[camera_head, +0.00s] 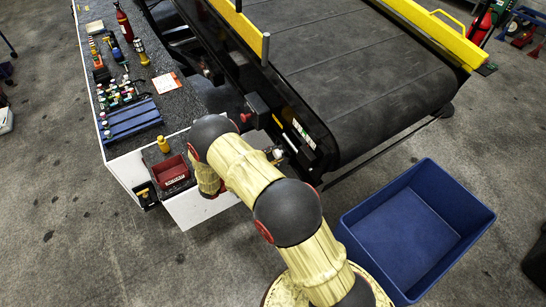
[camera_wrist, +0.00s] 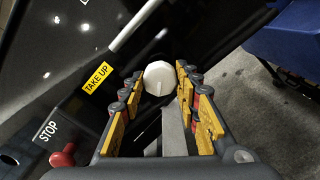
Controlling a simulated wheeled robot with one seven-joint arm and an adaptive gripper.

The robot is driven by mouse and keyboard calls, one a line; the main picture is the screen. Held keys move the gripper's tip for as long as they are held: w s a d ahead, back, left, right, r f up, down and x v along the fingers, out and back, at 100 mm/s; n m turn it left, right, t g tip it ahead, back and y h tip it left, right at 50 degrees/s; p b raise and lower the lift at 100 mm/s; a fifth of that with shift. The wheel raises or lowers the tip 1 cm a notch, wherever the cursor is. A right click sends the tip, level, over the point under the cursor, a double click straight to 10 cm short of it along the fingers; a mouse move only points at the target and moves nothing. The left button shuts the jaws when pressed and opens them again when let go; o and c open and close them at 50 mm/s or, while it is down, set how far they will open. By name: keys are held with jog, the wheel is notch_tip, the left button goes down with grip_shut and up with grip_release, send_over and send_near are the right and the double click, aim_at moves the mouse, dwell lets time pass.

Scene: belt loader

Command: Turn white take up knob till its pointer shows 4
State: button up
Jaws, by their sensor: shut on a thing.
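The white take up knob (camera_wrist: 159,74) is on the dark side panel of the belt loader, beside a yellow TAKE UP label (camera_wrist: 97,77). It sits between the fingertips of my gripper (camera_wrist: 160,82) in the wrist view, with yellow and grey finger pads on its left and right. My gripper is shut on the knob. A faint ridge shows on the knob's lower face, but I cannot tell which number it points to; no scale is readable.
A red stop button (camera_wrist: 63,156) with a STOP label is at the wrist view's lower left. The belt (camera_head: 350,75) runs above the panel. A blue bin (camera_head: 462,247) stands on the floor at right. A cluttered bench (camera_head: 185,103) is at left, with a red tray (camera_head: 172,172).

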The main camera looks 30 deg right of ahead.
jog(key=n, duration=0.5)
jog(key=shift+n+b, duration=0.3)
jog(key=n, duration=0.5)
jog(key=n+p, duration=0.1)
jog(key=n, duration=0.4)
jog(key=shift+n, duration=0.4)
jog(key=n+p, duration=0.1)
jog(key=n, duration=0.4)
jog(key=shift+n, duration=0.3)
jog(key=o, duration=1.2)
jog(key=shift+c, duration=0.2)
